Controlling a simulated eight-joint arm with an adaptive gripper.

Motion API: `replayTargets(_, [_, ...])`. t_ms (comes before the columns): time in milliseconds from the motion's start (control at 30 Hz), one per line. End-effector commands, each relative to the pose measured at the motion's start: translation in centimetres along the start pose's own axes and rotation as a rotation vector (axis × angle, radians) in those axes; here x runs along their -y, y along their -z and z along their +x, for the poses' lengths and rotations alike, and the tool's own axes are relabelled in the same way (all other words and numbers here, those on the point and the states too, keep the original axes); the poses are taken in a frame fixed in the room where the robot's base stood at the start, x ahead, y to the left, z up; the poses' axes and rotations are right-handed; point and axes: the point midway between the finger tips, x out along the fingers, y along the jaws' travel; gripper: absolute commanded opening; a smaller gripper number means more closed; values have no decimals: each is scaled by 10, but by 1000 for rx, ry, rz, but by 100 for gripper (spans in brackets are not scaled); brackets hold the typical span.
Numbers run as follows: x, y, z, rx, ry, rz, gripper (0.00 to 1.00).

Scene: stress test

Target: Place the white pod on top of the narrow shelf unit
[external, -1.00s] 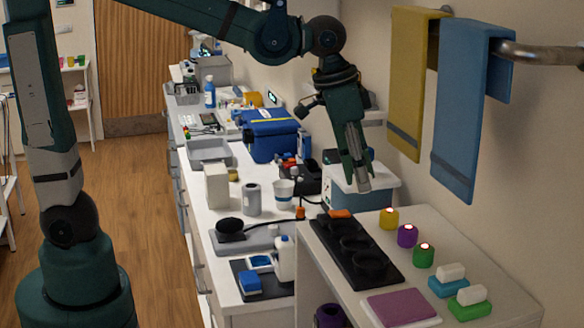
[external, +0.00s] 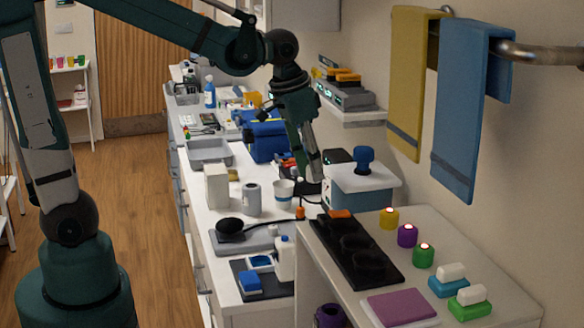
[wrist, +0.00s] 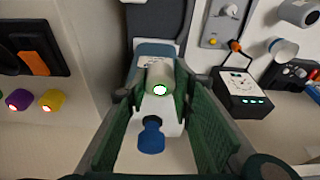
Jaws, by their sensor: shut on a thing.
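The white pod (wrist: 159,76) is a small pale cylinder with a glowing end. It sits between the green fingers of my gripper (wrist: 157,90) in the wrist view, and the fingers are shut on it. In the external view my gripper (external: 315,172) points down above the counter, just left of the white-lidded box; the pod is hard to make out there. White shelf racks stand at the left: one at the back (external: 92,108) with coloured cups on it, and one partly cut off at the left edge (external: 7,184). I cannot tell which is the narrow shelf unit.
The white-lidded box (external: 372,178) with a blue knob (external: 364,158) is close to my gripper. A wall shelf (external: 350,117) holds devices behind it. Yellow (external: 389,219), purple (external: 407,236) and green (external: 424,256) pods stand on the near table. The floor (external: 135,200) at left is clear.

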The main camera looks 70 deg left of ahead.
Motion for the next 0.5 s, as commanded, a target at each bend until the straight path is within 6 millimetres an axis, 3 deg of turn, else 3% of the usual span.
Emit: replayTargets(500, [94, -55, 14, 0, 43, -155, 15])
